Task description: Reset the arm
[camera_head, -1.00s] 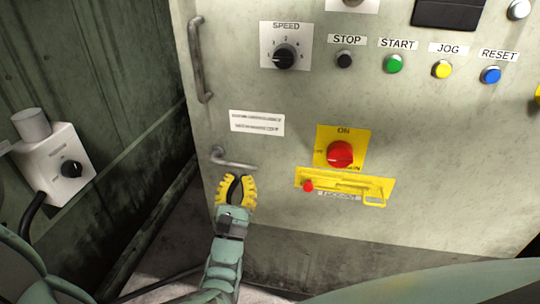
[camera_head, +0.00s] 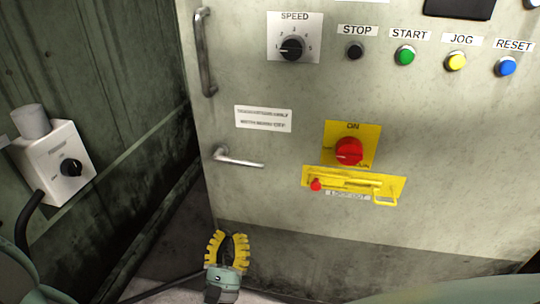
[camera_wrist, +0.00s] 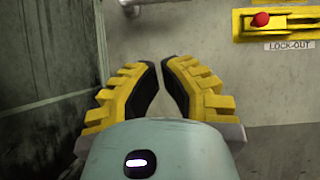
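My gripper (camera_head: 228,236) has yellow ribbed fingers with dark inner pads. It is at the bottom of the head view, below and apart from the lever handle on the grey cabinet (camera_head: 300,200). In the wrist view the fingers (camera_wrist: 161,66) stand a little apart with nothing between them. The gripper points toward the lower cabinet front. Most of my arm is out of the head view.
The cabinet carries a lever handle (camera_head: 238,158), a red rotary switch (camera_head: 349,151), a yellow lock-out bar (camera_head: 352,184), a speed knob (camera_head: 292,48) and several buttons. A white switch box (camera_head: 62,165) is at left. Floor shows around the gripper.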

